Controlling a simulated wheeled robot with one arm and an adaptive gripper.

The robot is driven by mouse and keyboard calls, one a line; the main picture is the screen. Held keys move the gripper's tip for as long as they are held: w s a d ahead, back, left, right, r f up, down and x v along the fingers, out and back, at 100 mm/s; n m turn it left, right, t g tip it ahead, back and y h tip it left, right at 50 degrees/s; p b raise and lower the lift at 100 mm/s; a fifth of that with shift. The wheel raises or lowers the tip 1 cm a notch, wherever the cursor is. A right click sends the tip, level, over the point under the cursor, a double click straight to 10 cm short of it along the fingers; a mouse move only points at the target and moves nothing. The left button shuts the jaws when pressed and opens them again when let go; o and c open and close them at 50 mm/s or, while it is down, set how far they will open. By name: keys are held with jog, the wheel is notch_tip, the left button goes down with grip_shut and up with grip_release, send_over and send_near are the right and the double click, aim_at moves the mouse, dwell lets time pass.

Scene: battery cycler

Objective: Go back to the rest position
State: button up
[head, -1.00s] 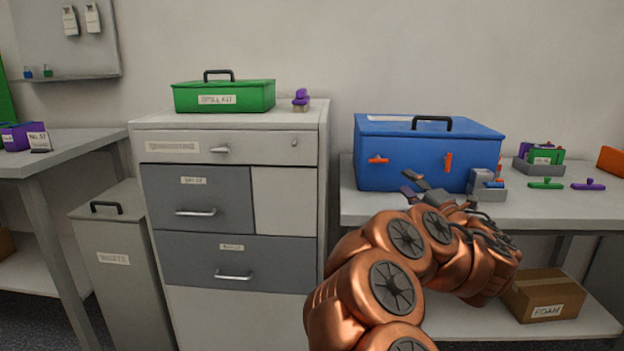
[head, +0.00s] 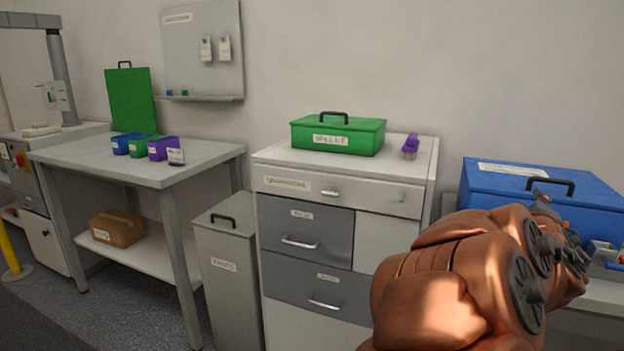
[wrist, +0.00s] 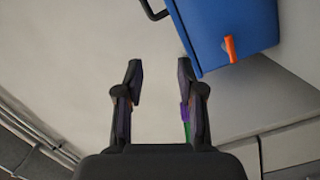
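My gripper (wrist: 162,95) shows in the wrist view with its two dark fingers apart and nothing between them. Its fingers point toward a pale surface, with the blue box (wrist: 235,25) at the upper right of that view. In the head view my copper arm fills the lower right and covers part of the blue box (head: 490,185). The gripper's fingertips are mostly hidden behind the arm there.
A drawer cabinet (head: 285,187) carries a green box (head: 355,138) and a purple-handled item (head: 411,142). A waste bin (head: 222,285) stands to its left. A table (head: 205,155) further left holds small bins (head: 121,146). Floor (head: 110,310) is open at lower left.

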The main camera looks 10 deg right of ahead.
jog(key=s+a+f+m+g+y+p, duration=0.1)
jog(key=s+a+m+g+y+p, duration=0.15)
jog(key=a+p, duration=0.45)
jog(key=s+a+f+m+g+y+p, duration=0.1)
jog(key=s+a+f+g+y+p, duration=0.2)
jog(key=a, duration=0.7)
jog(key=s+a+m+g+y+p, duration=0.25)
jog(key=s+a+p, duration=0.2)
jog(key=a, duration=0.45)
jog(key=s+a+r+n+g+y+p, duration=0.2)
jog(key=s+a+g+y+p, duration=0.2)
jog(key=s+a, duration=1.1)
jog(key=shift+s+a+r+g+y+p, duration=0.25)
jog(key=shift+s+a+g+p, duration=0.2)
jog(key=shift+g+p, duration=0.5)
jog(key=shift+d, duration=0.2)
